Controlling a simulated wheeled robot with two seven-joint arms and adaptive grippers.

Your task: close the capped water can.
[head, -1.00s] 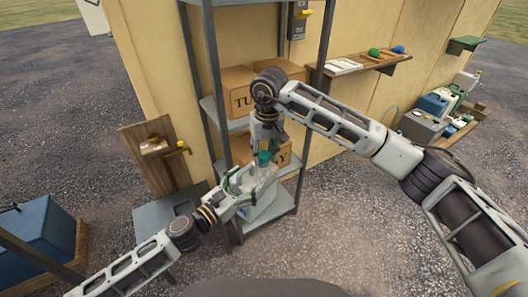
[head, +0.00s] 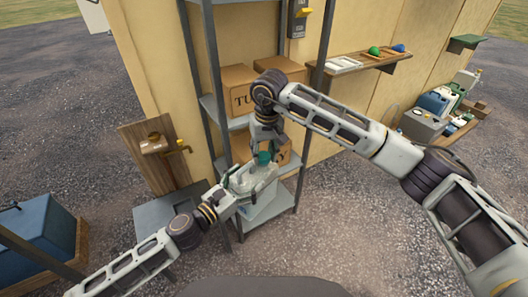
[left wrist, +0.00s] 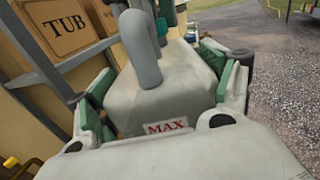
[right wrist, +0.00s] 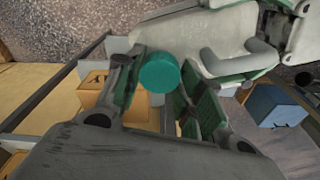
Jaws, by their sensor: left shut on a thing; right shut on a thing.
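The water can (head: 257,180) is a pale, translucent can held in front of the shelf rack. It fills the left wrist view, with a grey handle (left wrist: 143,50) and a red MAX label (left wrist: 167,126). My left gripper (head: 243,188) is shut on the can's body, with green pads on both sides. My right gripper (head: 265,148) comes from above and is shut on the teal cap (right wrist: 158,73). The cap is at the top of the can, beside the handle. I cannot tell whether it is seated on the neck, which is hidden.
The grey rack (head: 206,62) stands just behind, with cardboard boxes (head: 238,97) on its shelves. A wooden board with a brass tap (head: 156,146) stands at left. A blue box (head: 40,230) is at far left. Open gravel (head: 370,230) lies to the right.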

